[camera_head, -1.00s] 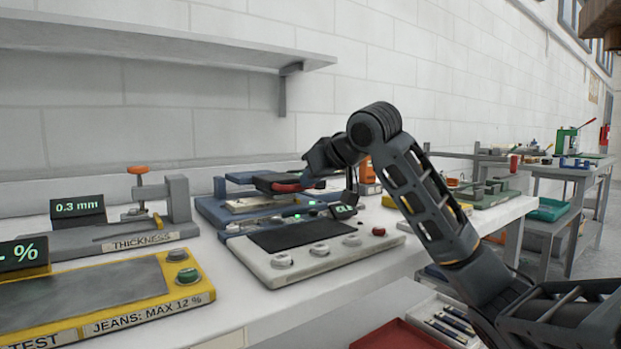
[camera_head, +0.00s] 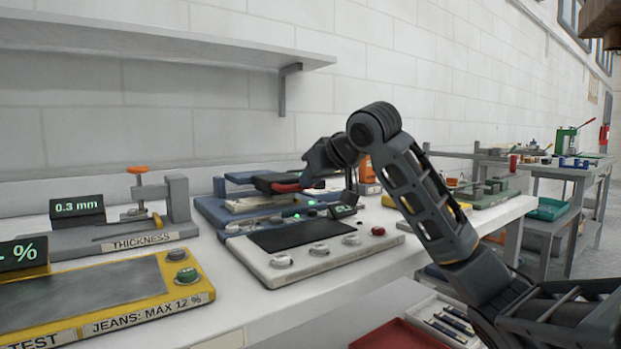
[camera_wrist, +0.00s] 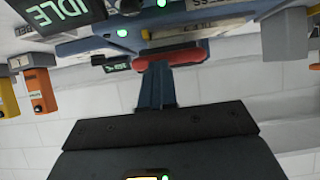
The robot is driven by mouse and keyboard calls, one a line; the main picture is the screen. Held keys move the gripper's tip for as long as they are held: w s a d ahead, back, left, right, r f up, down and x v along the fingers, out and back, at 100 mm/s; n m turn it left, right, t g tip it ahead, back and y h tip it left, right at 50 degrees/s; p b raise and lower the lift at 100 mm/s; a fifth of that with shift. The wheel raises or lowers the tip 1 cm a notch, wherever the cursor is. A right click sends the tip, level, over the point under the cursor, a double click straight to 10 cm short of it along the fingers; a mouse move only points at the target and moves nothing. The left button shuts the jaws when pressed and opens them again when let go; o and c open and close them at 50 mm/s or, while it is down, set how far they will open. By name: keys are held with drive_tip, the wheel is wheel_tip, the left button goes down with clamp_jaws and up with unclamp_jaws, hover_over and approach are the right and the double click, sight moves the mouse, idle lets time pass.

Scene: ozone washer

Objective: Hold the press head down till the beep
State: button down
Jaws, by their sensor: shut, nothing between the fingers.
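The blue press (camera_head: 212,207) stands at the back of the bench, with its dark press head (camera_head: 262,181) above a pale piece lying on its bed. The head carries a red front handle (camera_head: 290,187), which also shows in the wrist view (camera_wrist: 175,63). My gripper (camera_wrist: 157,70) is shut and empty, its blue fingertips right at the red handle. I cannot tell whether they touch it. A gap shows between head and bed. Green lights glow on the press; a display (camera_wrist: 62,12) in the wrist view reads IDLE.
A grey control panel (camera_head: 345,255) with knobs and a red button lies in front of the press. A thickness gauge (camera_head: 125,236) and a yellow-framed tester (camera_head: 110,292) stand to the left. Orange items (camera_head: 368,172) stand just behind my arm. A shelf (camera_head: 150,45) hangs above.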

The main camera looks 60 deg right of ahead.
drive_tip(key=shift+f, duration=0.4)
drive_tip(key=p+v, duration=0.1)
drive_tip(key=v, duration=0.7)
drive_tip(key=shift+r+p, duration=0.25)
drive_tip(key=shift+p, duration=0.15)
drive_tip(key=shift+d, duration=0.15)
